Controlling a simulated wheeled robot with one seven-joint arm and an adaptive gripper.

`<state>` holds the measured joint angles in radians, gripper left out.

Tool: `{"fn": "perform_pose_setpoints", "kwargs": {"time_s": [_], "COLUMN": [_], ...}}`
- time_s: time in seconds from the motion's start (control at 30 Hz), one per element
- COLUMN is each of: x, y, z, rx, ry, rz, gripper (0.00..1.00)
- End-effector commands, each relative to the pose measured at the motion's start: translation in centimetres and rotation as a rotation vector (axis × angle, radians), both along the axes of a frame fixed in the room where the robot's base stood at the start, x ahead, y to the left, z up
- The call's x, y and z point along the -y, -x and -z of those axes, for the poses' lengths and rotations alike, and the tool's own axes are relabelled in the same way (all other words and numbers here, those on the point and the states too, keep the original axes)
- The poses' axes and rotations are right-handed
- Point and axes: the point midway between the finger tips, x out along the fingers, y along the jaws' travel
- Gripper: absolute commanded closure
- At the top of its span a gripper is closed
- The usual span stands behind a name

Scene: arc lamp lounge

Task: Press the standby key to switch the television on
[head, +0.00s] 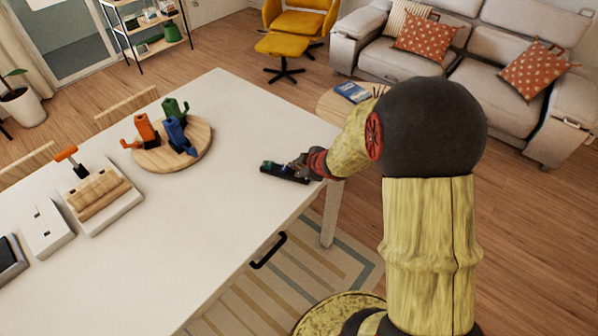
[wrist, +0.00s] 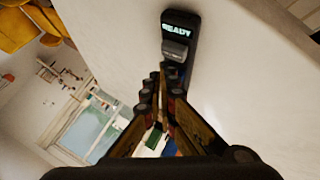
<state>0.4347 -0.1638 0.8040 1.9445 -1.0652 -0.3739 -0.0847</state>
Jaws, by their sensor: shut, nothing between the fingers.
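A small dark device (head: 283,173) lies on the white table near its right edge. In the wrist view the device (wrist: 179,22) shows a lit display reading "READY" with a grey key (wrist: 175,51) below it. My gripper (head: 304,164) is over the right end of the device in the head view. Its fingers (wrist: 164,72) are shut and empty, with the tips close to the grey key. I cannot tell whether they touch it. No television shows in either view.
The white table (head: 240,110) carries a round wooden board (head: 193,151) with orange, blue and green objects, and a white tray (head: 128,205) at the left. A grey sofa (head: 470,75) and a yellow chair (head: 300,20) stand behind. The table between board and device is clear.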

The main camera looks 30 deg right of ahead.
Motion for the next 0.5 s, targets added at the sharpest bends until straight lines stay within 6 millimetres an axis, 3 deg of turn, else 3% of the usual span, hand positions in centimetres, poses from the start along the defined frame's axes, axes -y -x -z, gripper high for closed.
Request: {"fn": "perform_pose_setpoints", "kwargs": {"time_s": [0.5], "x": [0.0], "y": [0.02], "z": [0.87], "rx": [0.0], "ry": [0.0], "rz": [0.0], "gripper": [1.0]}}
